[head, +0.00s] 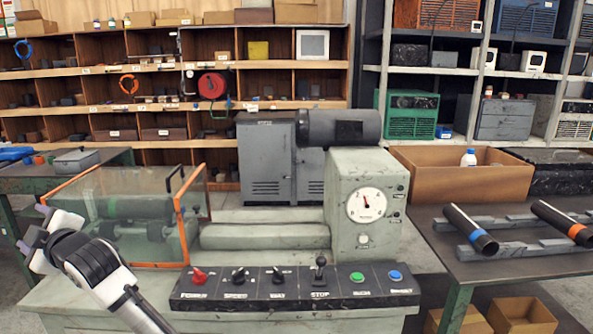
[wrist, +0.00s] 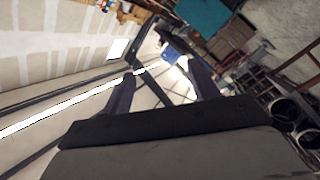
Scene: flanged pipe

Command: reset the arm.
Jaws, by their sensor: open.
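My gripper (wrist: 157,69) shows in the wrist view with its two dark fingers spread apart. Nothing shows held between them. In the head view my white and dark grey arm (head: 95,268) rises from the bottom edge at the lower left. It stands in front of the clear guard (head: 120,215) with orange edges; I cannot tell whether they touch. The wrist view is tilted and shows the room well away from the fingers.
A green-grey machine (head: 355,240) with a gauge and control panel (head: 295,290) stands in the middle. At the right, a black pipe with a blue band (head: 470,229) and one with an orange band (head: 563,223) lie on supports. A side table (head: 115,157) stands at the left.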

